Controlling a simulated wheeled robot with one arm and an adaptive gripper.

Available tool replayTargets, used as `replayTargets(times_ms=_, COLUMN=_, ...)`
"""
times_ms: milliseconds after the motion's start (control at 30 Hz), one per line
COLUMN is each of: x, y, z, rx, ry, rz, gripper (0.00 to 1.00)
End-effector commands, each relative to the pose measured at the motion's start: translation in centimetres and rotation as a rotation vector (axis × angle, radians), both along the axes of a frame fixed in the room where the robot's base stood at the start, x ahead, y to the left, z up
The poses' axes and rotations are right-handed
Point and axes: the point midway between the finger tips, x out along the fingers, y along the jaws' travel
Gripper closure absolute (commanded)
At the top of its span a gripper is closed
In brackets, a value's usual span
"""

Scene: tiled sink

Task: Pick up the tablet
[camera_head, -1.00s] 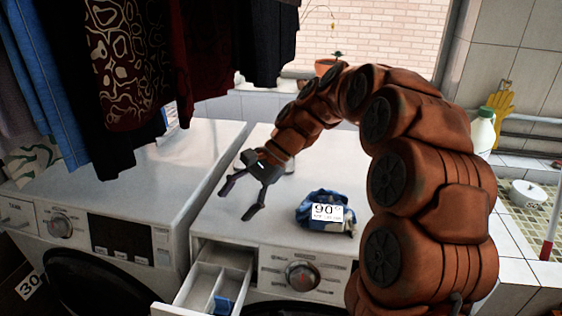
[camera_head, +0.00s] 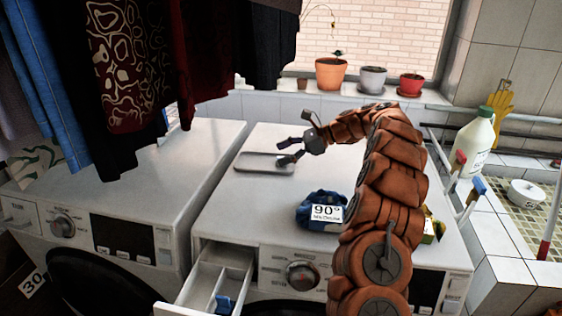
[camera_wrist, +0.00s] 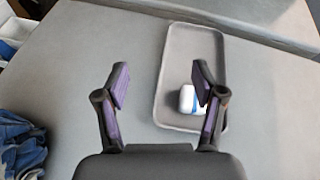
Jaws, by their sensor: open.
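A small white and blue tablet (camera_wrist: 187,101) lies on a grey tray (camera_wrist: 172,58) in the wrist view, towards the tray's near end. My gripper (camera_wrist: 160,80) is open and empty above the machine top. Its right finger overlaps the tablet in the picture and hides part of it; the left finger is over the bare surface left of the tray. In the head view the gripper (camera_head: 284,150) is at the right end of the tray (camera_head: 255,168), and I cannot make out the tablet there.
A blue cloth bundle labelled 90° (camera_head: 312,217) sits on the machine top nearer the front. An open detergent drawer (camera_head: 205,280) juts out in front. Hanging clothes (camera_head: 120,70) are at the left. Pots (camera_head: 331,74) stand on the sill behind.

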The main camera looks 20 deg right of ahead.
Motion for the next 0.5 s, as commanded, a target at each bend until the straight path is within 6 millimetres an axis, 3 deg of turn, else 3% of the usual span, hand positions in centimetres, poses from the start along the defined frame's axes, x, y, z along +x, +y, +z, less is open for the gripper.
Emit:
replayTargets(times_ms=33, x=0.5, y=-1.5, z=-0.5, rx=0.012, ry=0.012, rz=-0.032, gripper=0.31)
replayTargets(times_ms=233, x=1.6, y=-5.7, z=-2.0, rx=0.063, ry=0.056, rz=-0.125, gripper=0.31)
replayTargets(times_ms=500, x=2.0, y=-7.6, z=-2.9, rx=0.092, ry=0.083, rz=-0.173, gripper=0.31)
